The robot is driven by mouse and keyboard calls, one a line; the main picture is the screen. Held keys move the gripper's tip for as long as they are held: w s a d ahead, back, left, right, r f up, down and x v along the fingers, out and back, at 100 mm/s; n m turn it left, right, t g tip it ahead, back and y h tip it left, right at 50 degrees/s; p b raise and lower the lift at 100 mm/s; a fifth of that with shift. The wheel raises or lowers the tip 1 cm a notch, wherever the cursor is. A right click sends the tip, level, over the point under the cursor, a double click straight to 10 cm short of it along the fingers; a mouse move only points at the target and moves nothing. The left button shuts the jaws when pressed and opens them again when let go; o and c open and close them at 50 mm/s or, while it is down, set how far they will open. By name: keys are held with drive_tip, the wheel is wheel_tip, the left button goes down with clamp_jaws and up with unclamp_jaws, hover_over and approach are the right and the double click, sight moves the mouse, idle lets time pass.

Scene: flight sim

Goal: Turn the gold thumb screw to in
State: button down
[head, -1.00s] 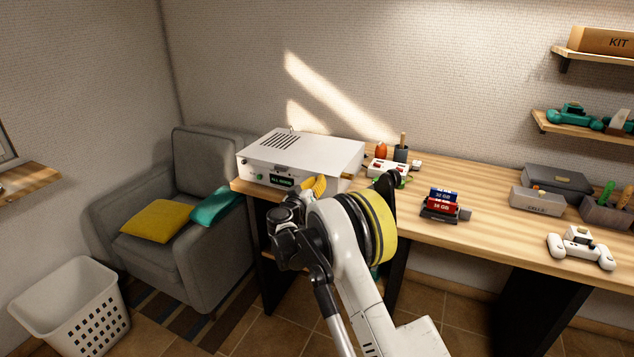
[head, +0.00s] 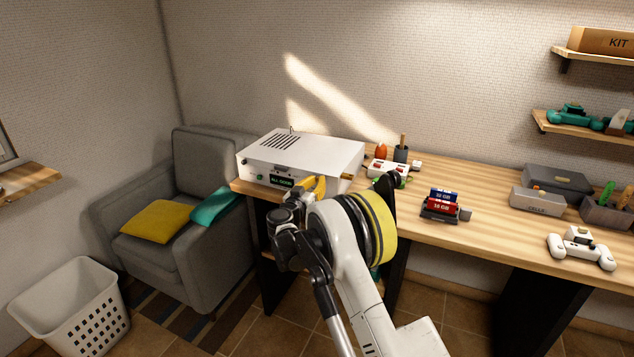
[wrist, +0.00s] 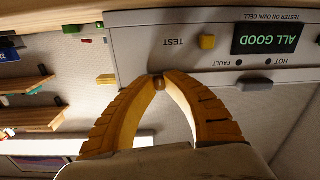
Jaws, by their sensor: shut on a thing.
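The gold thumb screw (wrist: 158,83) shows in the wrist view on the front panel of a white tester box (wrist: 150,50). My gripper (wrist: 158,76) has its two yellow fingers shut on the screw, with only a small part of it visible between the tips. In the head view the tester box (head: 310,152) sits at the left end of the desk, and my gripper (head: 312,187) is at its front face. The screw is hidden there. The wrist view shows the box upside down, with a green "ALL GOOD" display (wrist: 271,38).
A yellow button (wrist: 208,42) marked TEST lies near my fingers on the panel. Right of the box on the desk are a white and red device (head: 388,168) and a card holder (head: 440,212). A grey armchair (head: 185,240) stands close on the left.

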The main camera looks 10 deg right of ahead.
drive_tip(key=c, duration=1.4)
unclamp_jaws()
drive_tip(key=shift+o, duration=0.2)
drive_tip(key=v, duration=1.2)
